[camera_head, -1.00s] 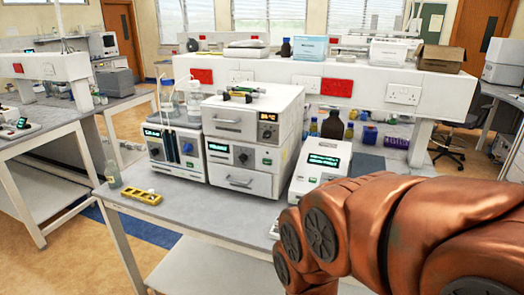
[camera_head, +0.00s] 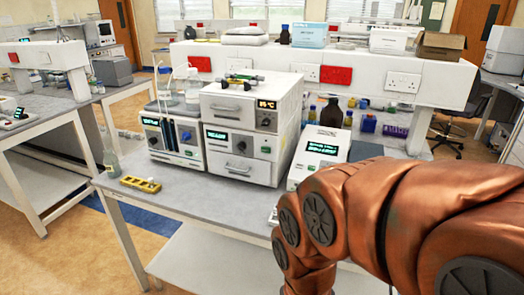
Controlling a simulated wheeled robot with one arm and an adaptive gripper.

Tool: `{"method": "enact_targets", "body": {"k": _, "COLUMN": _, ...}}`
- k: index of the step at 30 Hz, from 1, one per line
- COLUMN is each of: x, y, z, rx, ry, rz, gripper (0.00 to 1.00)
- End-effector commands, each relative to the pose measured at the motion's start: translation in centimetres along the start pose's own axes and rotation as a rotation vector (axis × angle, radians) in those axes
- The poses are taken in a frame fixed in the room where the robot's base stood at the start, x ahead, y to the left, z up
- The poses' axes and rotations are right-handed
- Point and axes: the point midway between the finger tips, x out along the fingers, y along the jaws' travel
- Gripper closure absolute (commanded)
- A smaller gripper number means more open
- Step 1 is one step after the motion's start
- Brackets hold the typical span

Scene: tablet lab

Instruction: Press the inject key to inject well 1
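A white instrument stack (camera_head: 252,125) stands on the bench, with a lit green-text display (camera_head: 216,135) and small buttons on its front. A two-bottle unit (camera_head: 173,135) with its own display is on its left. A white box instrument (camera_head: 318,160) with a green display is on its right, its lower front partly hidden behind my copper-coloured arm. I cannot tell which key is the inject key, and well 1 is not identifiable. A yellow rack (camera_head: 141,184) lies at the bench's front left. My arm fills the lower right; my gripper is not in view.
A glass bottle (camera_head: 112,163) stands at the bench's left edge beside the rack. The bench top (camera_head: 205,203) is clear in front of the stack. A raised white shelf (camera_head: 432,86) with sockets runs behind. Brown and coloured bottles stand under it.

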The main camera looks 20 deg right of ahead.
Motion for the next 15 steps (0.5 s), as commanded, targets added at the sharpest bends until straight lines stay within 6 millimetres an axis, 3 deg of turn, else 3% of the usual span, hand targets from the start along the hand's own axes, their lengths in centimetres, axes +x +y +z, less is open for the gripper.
{"method": "enact_targets", "body": {"k": 2, "x": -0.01, "y": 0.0, "z": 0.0, "rx": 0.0, "ry": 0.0, "rz": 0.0, "gripper": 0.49}}
{"method": "enact_targets", "body": {"k": 15, "x": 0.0, "y": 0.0, "z": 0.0, "rx": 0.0, "ry": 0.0, "rz": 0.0, "gripper": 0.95}}
